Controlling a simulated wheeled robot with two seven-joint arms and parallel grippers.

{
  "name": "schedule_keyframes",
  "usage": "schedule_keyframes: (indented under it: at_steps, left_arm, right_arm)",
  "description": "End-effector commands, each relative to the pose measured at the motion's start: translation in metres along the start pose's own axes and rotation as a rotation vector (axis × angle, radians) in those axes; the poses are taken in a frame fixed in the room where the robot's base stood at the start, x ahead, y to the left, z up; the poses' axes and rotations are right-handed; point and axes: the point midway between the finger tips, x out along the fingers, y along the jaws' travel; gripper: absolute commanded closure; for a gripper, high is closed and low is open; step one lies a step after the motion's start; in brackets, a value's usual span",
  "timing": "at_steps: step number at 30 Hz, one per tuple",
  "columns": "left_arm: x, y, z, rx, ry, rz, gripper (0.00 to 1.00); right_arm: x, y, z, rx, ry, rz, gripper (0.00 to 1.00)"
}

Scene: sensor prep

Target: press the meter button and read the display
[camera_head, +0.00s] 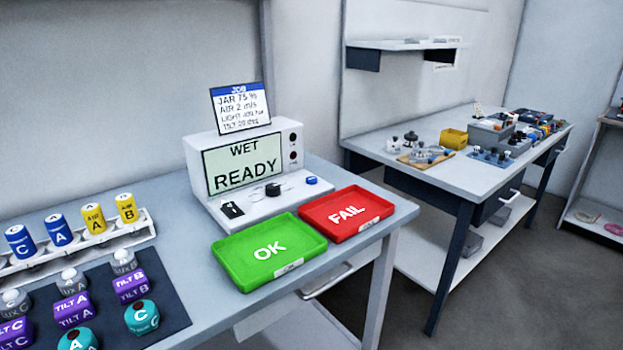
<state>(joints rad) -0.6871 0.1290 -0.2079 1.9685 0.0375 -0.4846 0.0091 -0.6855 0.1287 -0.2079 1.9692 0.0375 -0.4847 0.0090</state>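The meter (195,160) is a white box at the back of the near table. Its display (243,163) reads "WET" and, below, "READY". A blue button (311,181) sits on the right of its lower ledge. A black part (272,189) stands mid-ledge, and a black slot-like piece (232,210) is at the left. A job card (240,107) on top reads JAR 75 %, AIR 2 m/s, then LIGHT and TILT lines too small to read surely. Neither of my grippers is in view.
A green OK tray (235,272) and a red FAIL tray (318,232) lie in front of the meter, both empty. A white rack (100,248) with blue and yellow cylinders and a dark mat (172,307) with several labelled sensors are at left. A second table (455,178) stands right.

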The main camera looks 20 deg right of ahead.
Motion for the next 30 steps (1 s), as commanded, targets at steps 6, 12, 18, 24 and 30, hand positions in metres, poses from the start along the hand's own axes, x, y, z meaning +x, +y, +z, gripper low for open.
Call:
schedule_keyframes:
  at_steps: [6, 12, 18, 24, 30]
  left_arm:
    - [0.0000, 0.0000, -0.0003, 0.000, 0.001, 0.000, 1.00]
    - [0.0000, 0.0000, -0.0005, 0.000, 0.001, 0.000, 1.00]
    - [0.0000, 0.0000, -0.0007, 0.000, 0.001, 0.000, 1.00]
    - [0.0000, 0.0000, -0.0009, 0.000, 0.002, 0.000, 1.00]
    - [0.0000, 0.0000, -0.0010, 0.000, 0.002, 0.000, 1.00]
  right_arm:
    - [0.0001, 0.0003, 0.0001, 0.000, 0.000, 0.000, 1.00]
    - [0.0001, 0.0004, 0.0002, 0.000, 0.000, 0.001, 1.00]
    - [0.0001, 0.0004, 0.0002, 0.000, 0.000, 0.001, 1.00]
    - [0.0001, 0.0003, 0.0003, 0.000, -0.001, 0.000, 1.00]
    - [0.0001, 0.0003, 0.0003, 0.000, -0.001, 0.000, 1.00]
